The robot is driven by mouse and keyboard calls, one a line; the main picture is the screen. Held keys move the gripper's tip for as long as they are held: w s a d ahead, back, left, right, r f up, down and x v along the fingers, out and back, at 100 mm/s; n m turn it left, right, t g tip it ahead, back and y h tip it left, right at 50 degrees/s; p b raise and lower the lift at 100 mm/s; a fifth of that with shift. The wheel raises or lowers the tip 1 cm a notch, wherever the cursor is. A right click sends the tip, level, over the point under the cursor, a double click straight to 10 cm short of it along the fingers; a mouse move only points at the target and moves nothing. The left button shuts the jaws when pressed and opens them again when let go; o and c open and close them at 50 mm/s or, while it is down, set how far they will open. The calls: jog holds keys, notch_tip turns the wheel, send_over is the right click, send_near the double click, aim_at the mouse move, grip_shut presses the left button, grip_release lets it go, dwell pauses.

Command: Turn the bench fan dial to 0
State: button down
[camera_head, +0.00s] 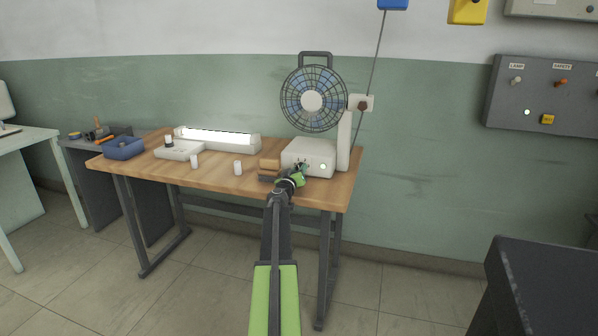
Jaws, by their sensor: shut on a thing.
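The bench fan (312,100) stands at the right end of the wooden bench (222,178), with a round blue-grey cage and a white base box (309,152). A small lit spot shows on the box's front face. My gripper (299,172) is at the left part of that front face, shut on the fan dial. The dial is mostly hidden by the gripper, and its setting and markings cannot be read.
A brown block (270,162) lies just left of the fan base. Two small white cylinders (238,167), a lit lamp (217,138), a white switch box (180,150) and a blue tray (124,148) stand further left. A dark cabinet (540,290) stands at the lower right.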

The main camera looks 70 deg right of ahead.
jog(key=c, duration=1.1)
grip_release()
jog(key=shift+o, duration=0.2)
jog(key=shift+a, duration=0.15)
jog(key=s+a, duration=0.1)
jog(key=a, duration=1.6)
